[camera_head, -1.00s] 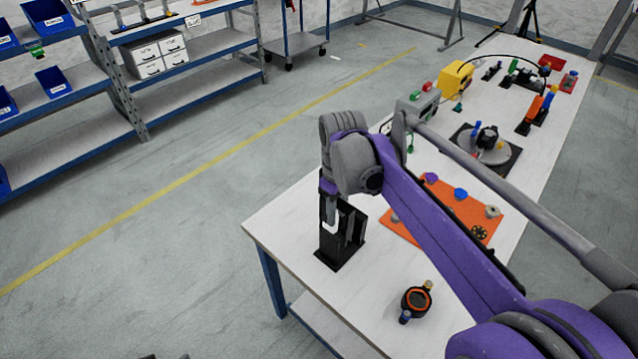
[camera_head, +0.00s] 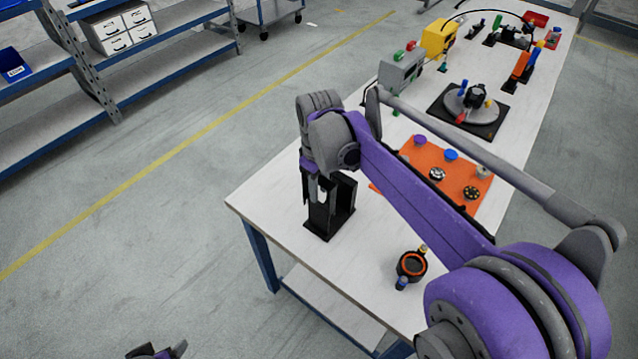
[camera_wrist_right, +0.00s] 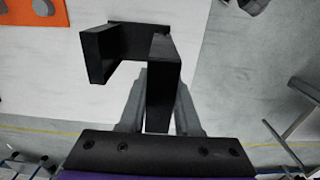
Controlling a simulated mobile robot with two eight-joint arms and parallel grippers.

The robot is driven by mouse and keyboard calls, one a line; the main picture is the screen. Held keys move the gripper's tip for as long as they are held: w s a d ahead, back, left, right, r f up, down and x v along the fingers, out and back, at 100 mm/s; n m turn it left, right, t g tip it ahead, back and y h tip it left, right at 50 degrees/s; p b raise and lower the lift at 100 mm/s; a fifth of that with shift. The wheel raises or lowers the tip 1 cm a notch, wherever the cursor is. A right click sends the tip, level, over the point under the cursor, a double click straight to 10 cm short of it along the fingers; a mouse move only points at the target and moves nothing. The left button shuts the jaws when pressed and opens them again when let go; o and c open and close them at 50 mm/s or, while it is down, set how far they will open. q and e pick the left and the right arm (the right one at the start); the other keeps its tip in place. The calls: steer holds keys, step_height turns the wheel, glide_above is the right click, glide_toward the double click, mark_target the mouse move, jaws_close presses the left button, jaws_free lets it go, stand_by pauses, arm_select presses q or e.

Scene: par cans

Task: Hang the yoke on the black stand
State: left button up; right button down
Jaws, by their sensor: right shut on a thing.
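A black U-shaped bracket, which looks like the yoke (camera_head: 345,208), is upright at the table's near left corner. In the right wrist view the yoke (camera_wrist_right: 97,57) shows two walls joined by a back piece. My right gripper (camera_head: 313,183) is over it from above, its grey fingers (camera_wrist_right: 160,78) on either side of one wall, shut on it. I cannot tell whether its lower end touches the table, and I cannot make out a separate black stand. My left gripper (camera_head: 157,351) only just shows at the bottom edge; its opening is unclear.
On the white table (camera_head: 275,200), a round black part with an orange ring (camera_head: 412,264) lies in front. An orange board (camera_head: 460,180) with several knobs, a turntable on a black base (camera_head: 490,125), and grey (camera_head: 400,72) and yellow (camera_head: 438,38) boxes stand farther back.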

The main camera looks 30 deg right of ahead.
mark_target(319, 203)
step_height(319, 203, down, 7)
steer(key=b, duration=0.4)
steer(key=shift+f+b, duration=0.45)
steer(key=shift+f, duration=0.3)
steer(key=shift+f, duration=0.15)
stand_by(0.5)
steer(key=c, duration=0.9)
jaws_free()
